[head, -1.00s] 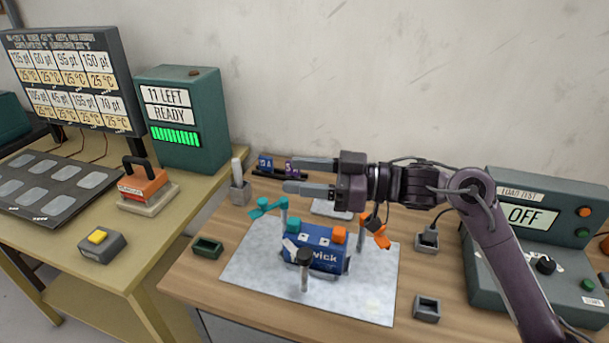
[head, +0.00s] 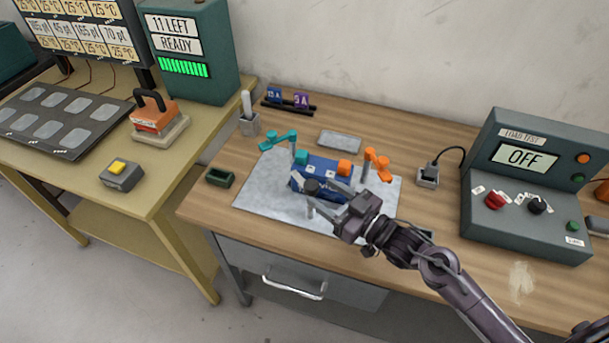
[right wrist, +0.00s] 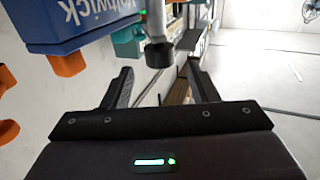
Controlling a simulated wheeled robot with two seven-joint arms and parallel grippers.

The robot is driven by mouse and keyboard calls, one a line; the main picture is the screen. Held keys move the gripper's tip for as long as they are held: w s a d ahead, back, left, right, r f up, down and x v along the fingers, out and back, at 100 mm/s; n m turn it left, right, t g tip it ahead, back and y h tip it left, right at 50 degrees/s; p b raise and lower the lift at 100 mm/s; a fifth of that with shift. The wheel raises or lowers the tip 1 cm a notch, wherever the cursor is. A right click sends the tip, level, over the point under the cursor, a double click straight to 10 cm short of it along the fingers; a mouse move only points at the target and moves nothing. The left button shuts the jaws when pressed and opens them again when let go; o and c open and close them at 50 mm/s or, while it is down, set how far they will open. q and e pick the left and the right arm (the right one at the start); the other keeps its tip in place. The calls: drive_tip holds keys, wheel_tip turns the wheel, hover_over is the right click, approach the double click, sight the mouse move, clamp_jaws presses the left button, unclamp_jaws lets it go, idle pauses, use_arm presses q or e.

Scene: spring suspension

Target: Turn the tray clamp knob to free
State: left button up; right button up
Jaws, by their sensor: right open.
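The clamp knob (head: 312,186) is a black cap on a grey post at the front of the grey tray mat (head: 262,197). It stands before the blue Voltwick block (head: 300,178), which has a teal and an orange terminal on top. My right gripper (head: 321,195) is open, its fingers pointing left at the knob. In the right wrist view the knob (right wrist: 160,54) shows between and just beyond the open fingertips (right wrist: 160,72), and nothing is gripped. Whether a finger touches it is unclear. My left gripper is not in view.
A teal lever (head: 280,138) and an orange lever (head: 378,160) stand behind the block on posts. A load test box (head: 530,185) reading OFF stands at right.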

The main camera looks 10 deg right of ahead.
sight(304, 180)
drive_tip(key=p+x, duration=0.1)
drive_tip(key=x, duration=0.6)
drive_tip(key=shift+p, duration=0.3)
clamp_jaws()
